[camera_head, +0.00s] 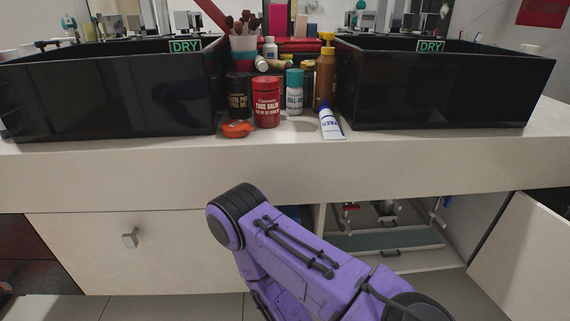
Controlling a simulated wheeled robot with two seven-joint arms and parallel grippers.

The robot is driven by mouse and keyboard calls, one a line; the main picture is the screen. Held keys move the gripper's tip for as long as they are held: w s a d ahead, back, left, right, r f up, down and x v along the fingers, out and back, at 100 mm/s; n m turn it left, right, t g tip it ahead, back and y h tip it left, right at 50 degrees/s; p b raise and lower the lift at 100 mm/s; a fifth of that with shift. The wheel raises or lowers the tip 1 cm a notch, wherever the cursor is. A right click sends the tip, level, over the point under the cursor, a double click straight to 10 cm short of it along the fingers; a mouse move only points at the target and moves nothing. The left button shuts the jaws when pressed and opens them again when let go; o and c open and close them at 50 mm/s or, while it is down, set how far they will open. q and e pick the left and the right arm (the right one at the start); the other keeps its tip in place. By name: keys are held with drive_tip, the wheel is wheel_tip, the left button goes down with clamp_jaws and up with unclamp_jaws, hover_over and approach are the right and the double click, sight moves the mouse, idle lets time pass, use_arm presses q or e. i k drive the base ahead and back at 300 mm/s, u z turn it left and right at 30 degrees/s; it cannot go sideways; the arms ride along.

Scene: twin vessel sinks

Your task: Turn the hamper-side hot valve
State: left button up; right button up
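Under the counter, an open cabinet (465,225) shows small metal fittings (386,209). A small red part (351,206) is at the left of the opening, and a small blue part (447,201) is at the right. The red part may be a hot valve, but it is too small to tell its shape or how it is turned. No hamper can be made out, so I cannot tell which side is the hamper side. A purple arm of mine rises from the bottom right in front of the cabinet's left part. Neither gripper shows.
The cabinet door (528,252) stands open at the right. A closed drawer front (90,258) with a knob is at the left. Two black vessel sinks (110,95) (440,88) stand on the counter (280,165), with bottles, jars and a tube between them.

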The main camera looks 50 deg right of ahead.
sight(350, 205)
drive_tip(key=u, duration=0.1)
drive_tip(key=k, duration=0.9)
drive_tip(key=z, duration=1.65)
drive_tip(key=i, duration=0.5)
